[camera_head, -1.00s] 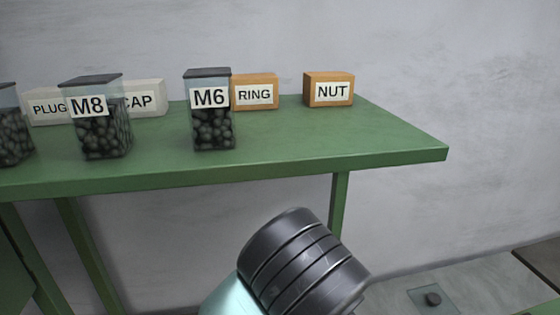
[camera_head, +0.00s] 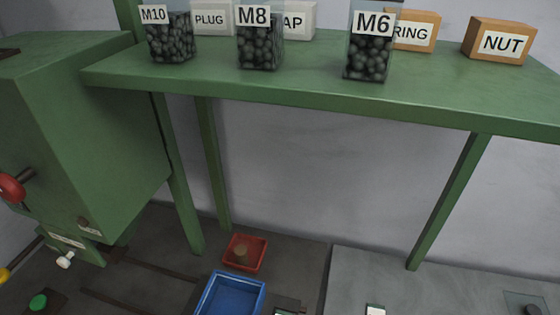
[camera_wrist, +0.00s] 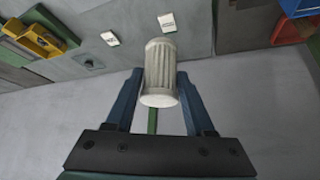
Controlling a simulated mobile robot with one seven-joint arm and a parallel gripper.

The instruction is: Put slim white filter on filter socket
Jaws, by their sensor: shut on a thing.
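The slim white filter (camera_wrist: 159,75), a pale ribbed cylinder with a smooth rounded end, is between the fingers of my gripper (camera_wrist: 155,88) in the wrist view. My gripper is shut on it and holds it in the air, clear of any surface. The gripper and filter are not in the head view. I cannot make out the filter socket for certain in either view.
A green shelf table (camera_head: 300,88) bears jars such as M6 (camera_head: 368,58) and boxes such as NUT (camera_head: 498,42). A green machine (camera_head: 85,120) with a red knob stands left. Below are a red tray (camera_head: 262,266) and a blue bin (camera_head: 258,300).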

